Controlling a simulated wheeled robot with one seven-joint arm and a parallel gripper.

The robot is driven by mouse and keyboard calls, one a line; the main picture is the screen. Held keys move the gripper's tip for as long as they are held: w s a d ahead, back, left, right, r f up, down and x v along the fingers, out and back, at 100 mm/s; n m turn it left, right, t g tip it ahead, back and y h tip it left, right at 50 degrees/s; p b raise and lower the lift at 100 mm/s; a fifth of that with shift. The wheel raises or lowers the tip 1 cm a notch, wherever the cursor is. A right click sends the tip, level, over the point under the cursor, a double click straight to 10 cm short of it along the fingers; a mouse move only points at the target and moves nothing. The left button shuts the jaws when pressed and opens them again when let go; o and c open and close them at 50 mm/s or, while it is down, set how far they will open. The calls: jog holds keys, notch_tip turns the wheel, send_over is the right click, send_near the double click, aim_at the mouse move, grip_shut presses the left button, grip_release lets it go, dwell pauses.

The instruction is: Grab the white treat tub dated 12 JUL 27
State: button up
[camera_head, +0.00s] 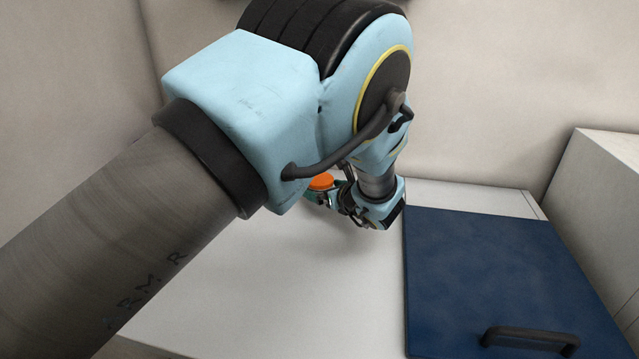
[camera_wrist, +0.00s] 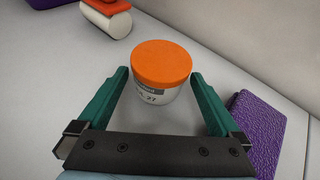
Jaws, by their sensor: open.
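A white tub with an orange lid (camera_wrist: 161,64) stands upright in the wrist view. Its label is partly hidden; I can read only an ending like "L 27", so the full date is not legible. My gripper (camera_wrist: 161,88) is open, with its green fingers on either side of the tub and gaps showing between them and it. In the head view the orange lid (camera_head: 321,182) shows just beyond my gripper (camera_head: 330,197), mostly hidden by my arm. A second white tub (camera_wrist: 106,18) with an orange lid lies on its side at the upper left of the wrist view; its date is not readable.
A purple textured block (camera_wrist: 258,130) lies right of my gripper, and another purple thing (camera_wrist: 48,3) sits at the top left. A dark blue panel with a black handle (camera_head: 500,270) covers the right of the white counter (camera_head: 270,290). Walls stand behind; the front counter is clear.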

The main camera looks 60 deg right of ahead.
jog(key=shift+p+x, duration=0.6)
jog(key=shift+x, duration=1.1)
jog(key=shift+f, duration=0.1)
jog(key=c, duration=1.2)
jog(key=shift+c, duration=0.2)
